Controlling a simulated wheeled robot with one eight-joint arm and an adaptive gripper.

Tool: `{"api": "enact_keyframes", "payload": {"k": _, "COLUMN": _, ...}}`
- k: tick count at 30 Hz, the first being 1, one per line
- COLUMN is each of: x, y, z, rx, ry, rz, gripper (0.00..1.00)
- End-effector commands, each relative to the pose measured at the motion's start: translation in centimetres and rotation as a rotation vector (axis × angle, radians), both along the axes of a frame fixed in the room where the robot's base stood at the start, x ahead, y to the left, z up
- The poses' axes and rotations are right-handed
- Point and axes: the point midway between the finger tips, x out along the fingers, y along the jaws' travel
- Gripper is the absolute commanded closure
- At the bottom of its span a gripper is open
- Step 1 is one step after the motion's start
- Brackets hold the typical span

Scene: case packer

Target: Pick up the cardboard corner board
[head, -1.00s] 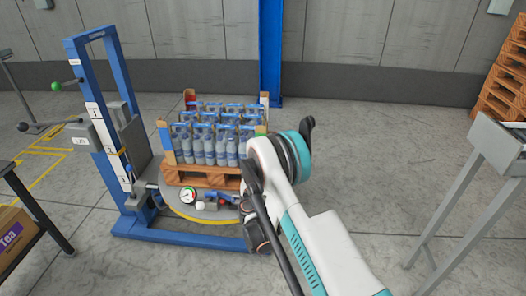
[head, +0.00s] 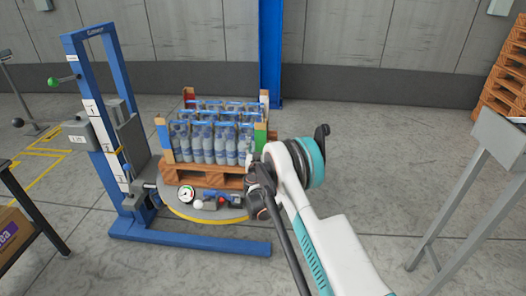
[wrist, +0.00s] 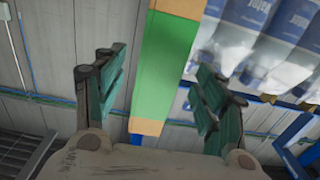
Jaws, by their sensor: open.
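A green cardboard corner board (head: 260,136) with bare brown ends stands upright at the front right corner of the bottle load. In the wrist view the green corner board (wrist: 167,62) runs up between the two fingers of my gripper (wrist: 160,78). The fingers are open, with a gap visible on each side of the board, and do not grip it. In the head view my gripper is beside the load's front right corner, and its fingertips are hard to make out.
Shrink-wrapped bottles (head: 205,143) sit on a wooden pallet (head: 205,175), close to the right finger in the wrist view. A blue corner board (head: 164,139) stands at the front left. A blue wrapping machine (head: 75,125) stands left. Open floor lies to the right.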

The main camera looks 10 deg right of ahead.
Motion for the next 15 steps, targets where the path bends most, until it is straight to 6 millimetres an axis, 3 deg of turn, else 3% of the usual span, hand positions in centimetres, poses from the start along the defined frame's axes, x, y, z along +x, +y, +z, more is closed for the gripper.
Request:
{"api": "enact_keyframes", "payload": {"k": 4, "x": 1.25, "y": -0.39, "z": -0.04, "rx": 0.000, "ry": 0.000, "rz": 0.000, "gripper": 0.35}}
{"api": "enact_keyframes", "payload": {"k": 11, "x": 1.40, "y": -0.42, "z": 0.11, "rx": 0.000, "ry": 0.000, "rz": 0.001, "gripper": 0.35}}
{"api": "enact_keyframes", "payload": {"k": 15, "x": 1.39, "y": -0.41, "z": 0.10, "rx": 0.000, "ry": 0.000, "rz": 0.001, "gripper": 0.62}}
